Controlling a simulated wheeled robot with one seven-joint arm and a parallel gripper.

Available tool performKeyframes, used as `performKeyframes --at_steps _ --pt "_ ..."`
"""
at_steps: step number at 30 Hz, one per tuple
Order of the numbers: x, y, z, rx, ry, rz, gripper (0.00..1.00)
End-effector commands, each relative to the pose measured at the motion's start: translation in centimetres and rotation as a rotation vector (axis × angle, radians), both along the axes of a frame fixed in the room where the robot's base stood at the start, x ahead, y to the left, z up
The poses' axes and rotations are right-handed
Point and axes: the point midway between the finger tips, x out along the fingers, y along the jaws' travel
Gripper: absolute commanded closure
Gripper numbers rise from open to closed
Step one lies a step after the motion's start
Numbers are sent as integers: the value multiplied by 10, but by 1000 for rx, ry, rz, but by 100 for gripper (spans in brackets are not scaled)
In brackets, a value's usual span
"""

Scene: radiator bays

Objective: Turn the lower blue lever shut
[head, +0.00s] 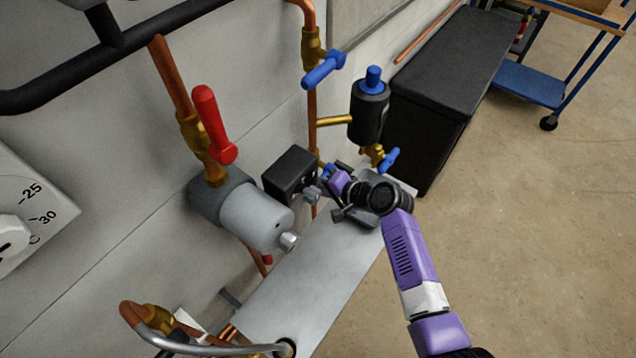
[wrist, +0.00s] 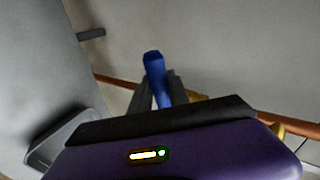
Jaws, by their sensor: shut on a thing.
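The lower blue lever (head: 328,170) shows in the head view as a small blue patch beside the copper pipe, mostly hidden by my gripper. In the wrist view the lever (wrist: 154,66) sticks out between the two grey fingers. My gripper (head: 325,182) is shut on it; the fingers (wrist: 160,90) also show in the wrist view. In that view the lever points up the picture, at an angle to the copper pipe (wrist: 270,119) behind it. Some brass shows beside the fingers; the rest of the valve is hidden.
An upper blue lever (head: 323,70) sits higher on the pipe. A black canister (head: 369,112) and small blue tap (head: 390,160) are right of my gripper. A black box (head: 290,174), grey cylinder (head: 255,215) and red lever (head: 213,125) are left. A grey panel (head: 300,290) lies below.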

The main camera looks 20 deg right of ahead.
Motion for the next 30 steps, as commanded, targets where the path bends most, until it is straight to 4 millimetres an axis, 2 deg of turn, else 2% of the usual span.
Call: performKeyframes --at_steps 9,24,25,28,30 --pt "0 0 7 89 64 0 100" --pt "0 0 8 104 76 -2 100" --pt "0 0 8 104 76 -2 76" --pt "0 0 8 103 75 -1 57" --pt "0 0 8 103 75 -1 57"
